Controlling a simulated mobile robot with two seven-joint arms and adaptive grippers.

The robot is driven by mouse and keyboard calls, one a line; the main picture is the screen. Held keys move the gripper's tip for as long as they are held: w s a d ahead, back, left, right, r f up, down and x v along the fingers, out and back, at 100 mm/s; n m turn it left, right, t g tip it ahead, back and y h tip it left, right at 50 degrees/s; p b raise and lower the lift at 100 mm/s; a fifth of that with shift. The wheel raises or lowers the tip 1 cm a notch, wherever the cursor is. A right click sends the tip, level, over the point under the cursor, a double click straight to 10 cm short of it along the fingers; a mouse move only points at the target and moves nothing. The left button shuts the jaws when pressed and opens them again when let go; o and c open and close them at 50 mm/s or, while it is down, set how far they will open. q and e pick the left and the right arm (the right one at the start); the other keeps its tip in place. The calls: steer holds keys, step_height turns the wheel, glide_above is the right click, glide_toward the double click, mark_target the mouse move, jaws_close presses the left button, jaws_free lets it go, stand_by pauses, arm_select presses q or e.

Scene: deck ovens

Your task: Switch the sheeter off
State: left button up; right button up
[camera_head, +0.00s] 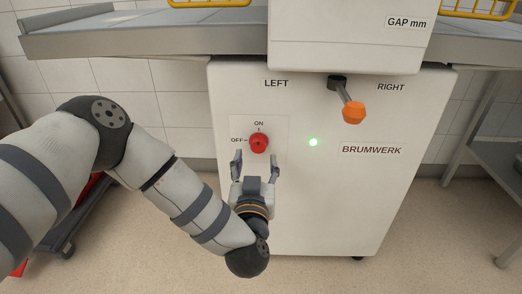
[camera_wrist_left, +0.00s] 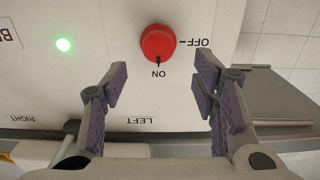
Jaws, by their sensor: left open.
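The sheeter (camera_head: 330,200) is a white cabinet with a red round switch knob (camera_head: 258,143) on its front. ON is printed above the knob and OFF to its left, each with a short mark. In the left wrist view, which is upside down, the knob (camera_wrist_left: 158,43) lies beyond the open fingertips (camera_wrist_left: 162,80), not touched. My right gripper is not in view.
A lever with an orange end (camera_head: 353,112) hangs from the sheeter between the LEFT and RIGHT labels. A grey bed (camera_head: 140,38) extends sideways above my arm. A dark cart (camera_head: 75,225) stands at the left and a metal table (camera_head: 498,160) at the right.

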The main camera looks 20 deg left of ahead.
mark_target(258, 146)
arm_select(q)
steer(key=x, duration=0.2)
steer(key=b+x, duration=0.1)
steer(key=x, duration=0.2)
steer(key=shift+w+f, duration=0.25)
steer(key=shift+w, duration=0.05)
steer(key=shift+w+a+r+b, duration=0.15)
steer(key=shift+w+b, duration=0.2)
steer(key=shift+w, duration=0.2)
steer(key=c, duration=1.1)
steer(key=shift+c, duration=0.3)
